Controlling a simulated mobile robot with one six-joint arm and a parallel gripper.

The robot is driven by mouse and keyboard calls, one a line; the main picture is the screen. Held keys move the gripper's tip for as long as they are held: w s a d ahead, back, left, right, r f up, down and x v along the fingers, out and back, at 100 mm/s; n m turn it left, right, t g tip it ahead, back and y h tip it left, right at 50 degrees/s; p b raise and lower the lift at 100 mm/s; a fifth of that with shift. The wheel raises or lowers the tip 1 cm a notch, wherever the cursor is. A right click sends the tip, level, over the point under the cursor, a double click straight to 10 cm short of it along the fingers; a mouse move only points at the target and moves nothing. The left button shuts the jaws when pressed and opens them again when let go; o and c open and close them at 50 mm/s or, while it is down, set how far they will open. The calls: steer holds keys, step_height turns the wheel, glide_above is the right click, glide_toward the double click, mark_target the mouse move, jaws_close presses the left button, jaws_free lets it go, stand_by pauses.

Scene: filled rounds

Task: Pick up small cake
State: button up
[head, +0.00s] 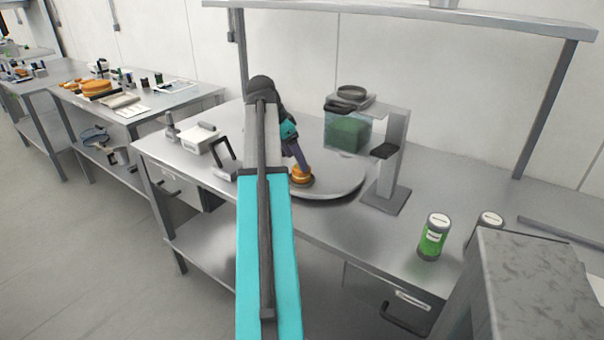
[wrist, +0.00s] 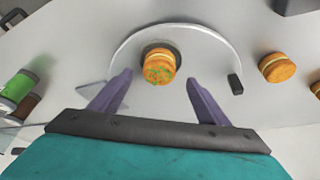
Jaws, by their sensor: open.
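A small round orange-brown cake with a pale filling band and green bits on top (wrist: 159,68) sits on a dark round spot in the wrist view. In the head view the small cake (head: 301,173) is on the near edge of a large round metal plate, partly hidden by my arm. My gripper (wrist: 158,80) is open, its two purple fingers spread left and right of the cake with gaps on both sides. In the head view my gripper (head: 299,160) points down just above the cake. I cannot tell its exact height.
Another cake (wrist: 277,67) stands to the right in the wrist view. A dispenser with a green-filled box (head: 348,132) stands over the round plate (head: 335,190). A green-labelled jar (head: 434,236) is at right. A white device (head: 199,138) is left of my arm.

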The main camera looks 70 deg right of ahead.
mark_target(301, 173)
steer(key=shift+p+x, duration=0.45)
steer(key=shift+x, duration=1.8)
steer(key=shift+a, duration=0.1)
steer(key=c, duration=0.8)
